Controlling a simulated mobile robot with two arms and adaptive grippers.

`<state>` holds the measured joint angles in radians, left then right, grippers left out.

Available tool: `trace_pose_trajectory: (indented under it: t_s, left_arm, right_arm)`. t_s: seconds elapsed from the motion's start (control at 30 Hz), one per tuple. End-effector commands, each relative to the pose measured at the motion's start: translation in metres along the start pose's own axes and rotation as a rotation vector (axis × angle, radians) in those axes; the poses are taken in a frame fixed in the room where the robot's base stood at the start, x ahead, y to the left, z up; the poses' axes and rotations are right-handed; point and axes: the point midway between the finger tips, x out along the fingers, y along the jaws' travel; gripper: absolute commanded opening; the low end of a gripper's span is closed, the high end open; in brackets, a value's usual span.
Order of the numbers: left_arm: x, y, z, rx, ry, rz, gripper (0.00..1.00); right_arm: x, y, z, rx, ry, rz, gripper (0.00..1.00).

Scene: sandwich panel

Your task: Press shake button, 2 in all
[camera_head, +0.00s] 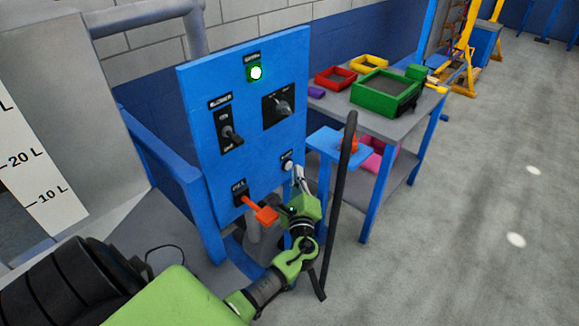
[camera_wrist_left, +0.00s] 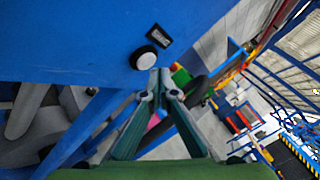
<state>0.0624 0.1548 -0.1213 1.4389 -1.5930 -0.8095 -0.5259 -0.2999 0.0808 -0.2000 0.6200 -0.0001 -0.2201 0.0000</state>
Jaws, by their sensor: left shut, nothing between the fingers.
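A small round white button (camera_head: 287,163) sits at the lower right of the upright blue panel (camera_head: 215,165). It also shows in the left wrist view (camera_wrist_left: 144,59) as a white disc with a dark rim, below a small black label too blurred to read. My left gripper (camera_head: 299,174) is shut and empty, its fingertips close to the button, just below and to its right. In the left wrist view the fingertips (camera_wrist_left: 160,75) meet just beside the button's lower right edge. I cannot tell whether they touch it. My right gripper is not in view.
The panel also carries a lit green lamp (camera_head: 255,72), a toggle switch (camera_head: 229,134), a rotary knob (camera_head: 281,106) and an orange-red lever (camera_head: 262,212) close left of my gripper. A black curved hose (camera_head: 341,190) stands to its right. A table (camera_head: 415,119) with coloured bins is beyond.

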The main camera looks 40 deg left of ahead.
Motion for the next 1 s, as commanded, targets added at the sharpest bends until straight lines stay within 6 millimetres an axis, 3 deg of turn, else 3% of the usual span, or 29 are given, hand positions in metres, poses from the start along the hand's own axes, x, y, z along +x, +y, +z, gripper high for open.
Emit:
trace_pose_trajectory:
  t_s: [0.27,0.7,1.0]
  left_arm:
    - [-0.005,-0.003,-0.004,-0.001,0.002,0.001,0.0]
    - [-0.034,-0.024,-0.025,-0.001,0.003,0.0,0.0]
    - [-0.035,-0.025,-0.026,0.0,0.001,0.0,0.0]
  right_arm:
    - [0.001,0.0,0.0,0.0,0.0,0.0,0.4]
    - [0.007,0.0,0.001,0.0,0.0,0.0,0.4]
    - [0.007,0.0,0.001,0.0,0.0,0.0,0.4]
